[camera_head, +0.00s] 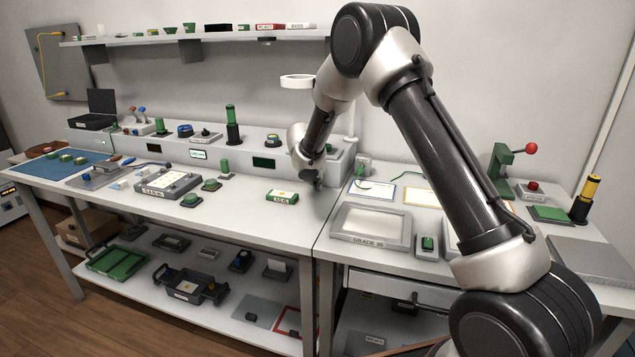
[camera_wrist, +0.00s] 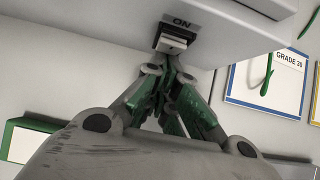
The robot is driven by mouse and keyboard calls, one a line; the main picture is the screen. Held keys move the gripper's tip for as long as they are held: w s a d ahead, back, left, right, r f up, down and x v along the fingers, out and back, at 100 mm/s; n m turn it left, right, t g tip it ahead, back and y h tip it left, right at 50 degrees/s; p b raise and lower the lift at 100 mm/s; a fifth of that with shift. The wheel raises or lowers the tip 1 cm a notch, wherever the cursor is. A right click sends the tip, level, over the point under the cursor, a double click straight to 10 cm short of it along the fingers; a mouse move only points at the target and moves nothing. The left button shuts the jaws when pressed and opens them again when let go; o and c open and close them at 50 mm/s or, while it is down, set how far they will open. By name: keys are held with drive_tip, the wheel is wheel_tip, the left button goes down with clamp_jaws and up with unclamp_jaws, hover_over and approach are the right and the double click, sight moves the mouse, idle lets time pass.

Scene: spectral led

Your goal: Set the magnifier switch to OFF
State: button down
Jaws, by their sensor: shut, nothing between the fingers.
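The switch (camera_wrist: 173,40) shows in the wrist view on the lower front of a pale housing (camera_wrist: 225,30). It has a light rocker in a dark frame, with the word ON printed at its edge. My gripper (camera_wrist: 171,62) is shut and empty, its fingertips right by the rocker; I cannot tell whether they touch it. In the head view my gripper (camera_head: 312,180) is low in front of the bench's raised back ledge, and my arm hides the switch. A white ring (camera_head: 297,81), likely the magnifier head, hangs above the ledge beside my arm.
A green and white box (camera_head: 282,197) lies on the bench just below my gripper. A framed tray (camera_head: 370,228) marked GRADE 30 stands to the right. A blue-edged GRADE 30 card (camera_wrist: 265,82) lies right of the fingers. Small devices crowd the bench's left side.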

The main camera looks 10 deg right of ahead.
drive_tip(key=shift+r, duration=0.15)
drive_tip(key=shift+w+r, duration=0.15)
drive_tip(key=shift+r, duration=0.55)
drive_tip(key=shift+a+r, duration=0.1)
drive_tip(key=shift+r, duration=0.4)
drive_tip(key=s+f+v, duration=0.1)
drive_tip(key=v, duration=0.9)
drive_tip(key=shift+s+a+r, duration=0.25)
drive_tip(key=shift+r, duration=0.05)
